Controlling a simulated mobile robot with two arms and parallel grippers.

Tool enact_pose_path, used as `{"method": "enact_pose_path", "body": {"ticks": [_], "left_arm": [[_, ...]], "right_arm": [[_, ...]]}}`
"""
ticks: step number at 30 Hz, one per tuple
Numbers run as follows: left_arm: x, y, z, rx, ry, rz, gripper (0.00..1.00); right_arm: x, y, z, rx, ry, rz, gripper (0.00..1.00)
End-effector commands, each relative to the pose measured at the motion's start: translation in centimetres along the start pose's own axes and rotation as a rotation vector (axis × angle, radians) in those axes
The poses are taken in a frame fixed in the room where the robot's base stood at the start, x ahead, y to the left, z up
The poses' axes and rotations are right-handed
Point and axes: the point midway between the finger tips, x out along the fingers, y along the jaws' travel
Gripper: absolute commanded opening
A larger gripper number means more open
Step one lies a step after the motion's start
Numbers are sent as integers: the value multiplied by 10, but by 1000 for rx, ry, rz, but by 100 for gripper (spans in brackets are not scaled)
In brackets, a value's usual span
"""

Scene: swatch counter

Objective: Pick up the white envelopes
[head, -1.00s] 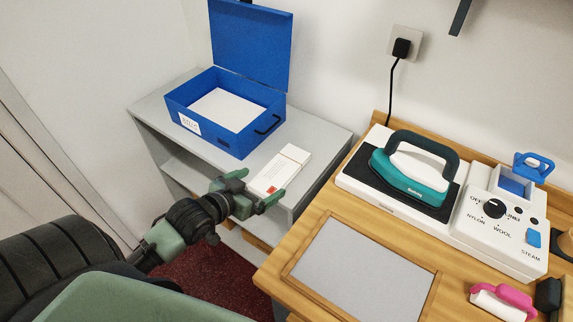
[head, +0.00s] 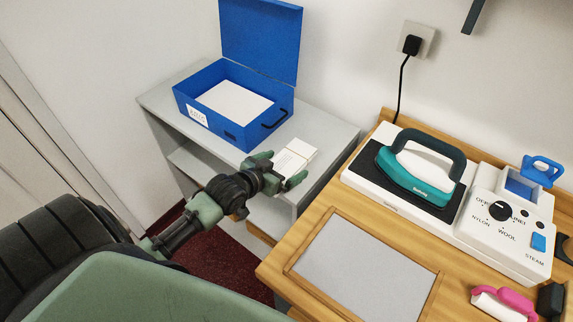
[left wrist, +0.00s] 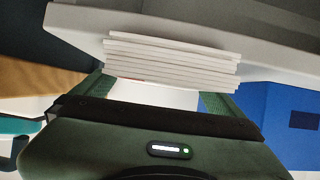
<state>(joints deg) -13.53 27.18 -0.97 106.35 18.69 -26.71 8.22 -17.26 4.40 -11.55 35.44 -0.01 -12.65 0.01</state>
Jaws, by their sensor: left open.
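The white envelopes (head: 297,154) lie in a small stack on the grey shelf top, right of the blue box. In the left wrist view the stack (left wrist: 170,58) shows as several thin white layers, edge on. My left gripper (head: 278,173) is open, with its green fingers at the near end of the stack, one toward each side. The near part of the stack is partly hidden by the gripper. I cannot tell whether the fingers touch it. My right gripper is not in view.
An open blue box (head: 215,128) with white paper inside stands on the grey shelf (head: 325,137). A wooden counter (head: 300,245) to the right holds a teal iron (head: 410,180) on a white base and a framed grey panel (head: 363,268). A pink-handled item (head: 505,300) sits at the front right.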

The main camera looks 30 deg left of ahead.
Motion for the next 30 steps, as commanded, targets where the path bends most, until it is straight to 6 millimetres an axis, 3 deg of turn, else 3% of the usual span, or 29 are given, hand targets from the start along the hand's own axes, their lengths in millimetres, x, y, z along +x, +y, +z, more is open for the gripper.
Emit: {"method": "enact_pose_path", "body": {"ticks": [2,6,9,20,26,30], "left_arm": [[0,0,0,0,0,0,97],[0,0,0,0,0,0,58],[0,0,0,0,1,0,35],[-3,0,-6,0,2,0,35],[-14,0,-29,0,4,0,35],[-28,0,-58,4,7,0,35]], "right_arm": [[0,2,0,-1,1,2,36],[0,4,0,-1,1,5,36],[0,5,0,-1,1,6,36],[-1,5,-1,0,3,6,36],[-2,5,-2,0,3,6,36],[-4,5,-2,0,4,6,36]]}}
